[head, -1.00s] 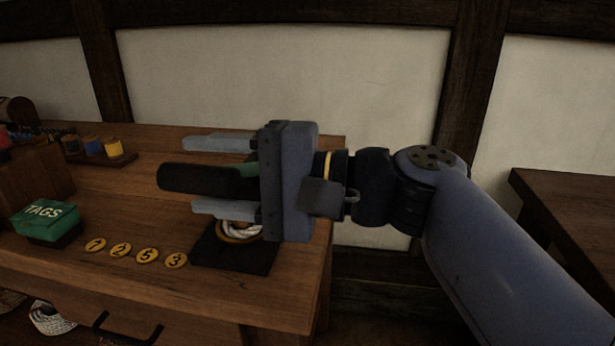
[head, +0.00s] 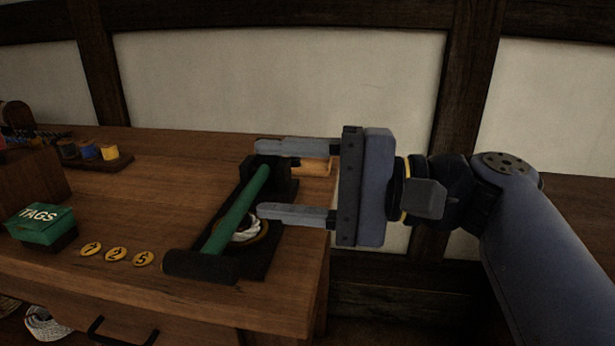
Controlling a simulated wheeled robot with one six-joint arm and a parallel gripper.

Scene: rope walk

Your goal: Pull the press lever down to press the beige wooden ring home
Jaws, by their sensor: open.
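The press lever has a green bar (head: 238,212) and a black handle (head: 200,266) at its near end. The bar slopes down towards the front left from a black pivot block (head: 270,172), and the handle lies low near the black base (head: 262,262). The beige wooden ring (head: 262,236) is partly hidden under the bar, with white rope (head: 246,230) in it; how deep it sits cannot be seen. My gripper (head: 260,179) is open and empty. Its fingers point left, to the right of the bar, with the fingertips near it; contact cannot be told.
A tan wooden piece (head: 315,168) lies behind my fingers. Left on the bench (head: 120,180) are a green TAGS box (head: 40,224), numbered yellow discs (head: 116,254) and thread spools (head: 88,150). The bench's right edge is below my gripper; a wall stands behind.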

